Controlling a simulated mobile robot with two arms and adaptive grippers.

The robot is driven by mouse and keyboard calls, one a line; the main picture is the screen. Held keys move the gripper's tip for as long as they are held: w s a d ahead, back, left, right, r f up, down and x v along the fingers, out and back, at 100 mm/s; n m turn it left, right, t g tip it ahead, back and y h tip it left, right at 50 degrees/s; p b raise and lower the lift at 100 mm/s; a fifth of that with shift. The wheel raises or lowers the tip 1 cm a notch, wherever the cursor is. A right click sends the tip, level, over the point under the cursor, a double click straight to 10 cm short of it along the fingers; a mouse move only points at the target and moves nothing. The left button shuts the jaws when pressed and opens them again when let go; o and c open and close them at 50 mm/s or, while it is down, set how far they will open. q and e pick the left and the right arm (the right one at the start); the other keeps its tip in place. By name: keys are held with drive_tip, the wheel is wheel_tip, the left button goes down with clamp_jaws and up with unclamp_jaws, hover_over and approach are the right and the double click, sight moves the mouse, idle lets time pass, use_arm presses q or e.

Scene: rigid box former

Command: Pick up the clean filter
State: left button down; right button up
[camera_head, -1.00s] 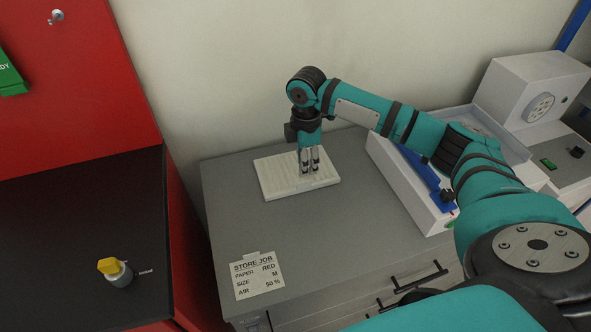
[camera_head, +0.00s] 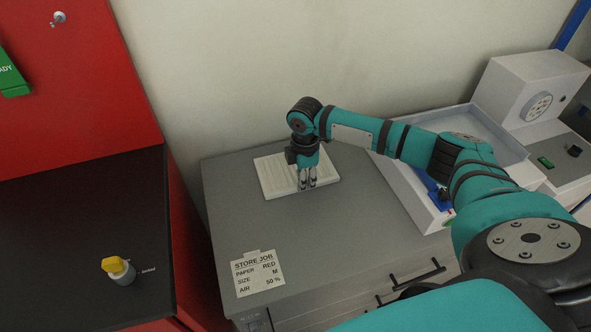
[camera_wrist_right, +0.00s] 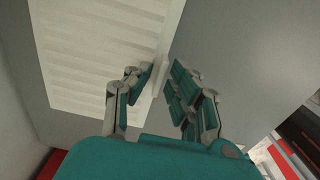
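The clean filter is a white, ridged rectangular panel (camera_head: 275,176) lying flat on the grey cabinet top (camera_head: 230,220). The wrist view shows its pale pleats (camera_wrist_right: 100,50) and a small raised lip (camera_wrist_right: 163,70) at its near edge. My right gripper (camera_head: 307,181) points down at the filter's front edge. In the wrist view its fingers (camera_wrist_right: 157,92) are apart, one over the filter side and one over the grey top, with the edge between them. I cannot tell whether they touch it. My left gripper is not in view.
A white tray (camera_head: 505,155) with a blue part stands right of the filter, partly behind my right arm. A white box machine (camera_head: 510,90) is behind it. A "STORE JOB" card (camera_head: 258,274) lies at the front left. A black-topped red unit (camera_head: 70,220) with a yellow knob (camera_head: 113,265) stands left.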

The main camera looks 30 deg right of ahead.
clamp_jaws()
drive_tip(key=shift+r, duration=0.15)
